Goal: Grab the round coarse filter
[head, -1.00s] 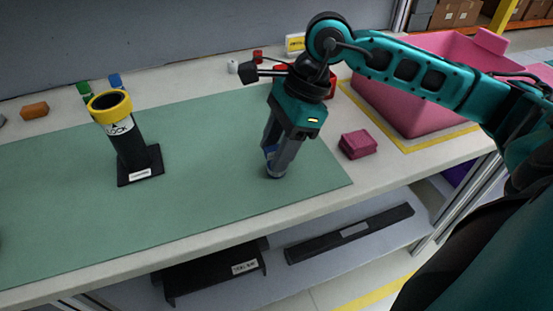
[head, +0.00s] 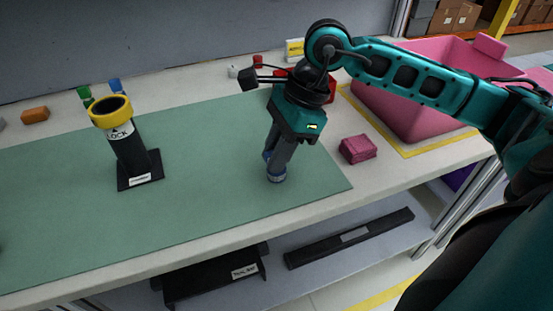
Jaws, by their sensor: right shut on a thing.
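My right gripper (head: 276,172) points down at the right part of the green mat (head: 210,165). Its fingers are shut on a small round grey-blue piece (head: 277,177), which looks like the round coarse filter. The fingers hide most of it. The piece is at or just above the mat; I cannot tell whether it touches. My left gripper is not in view.
A black stand with a yellow-rimmed tube (head: 128,145) stands on the mat's left. A magenta block (head: 358,148) lies right of my gripper, with a pink bin (head: 410,115) behind it. Small coloured blocks line the back. Mid-mat is clear.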

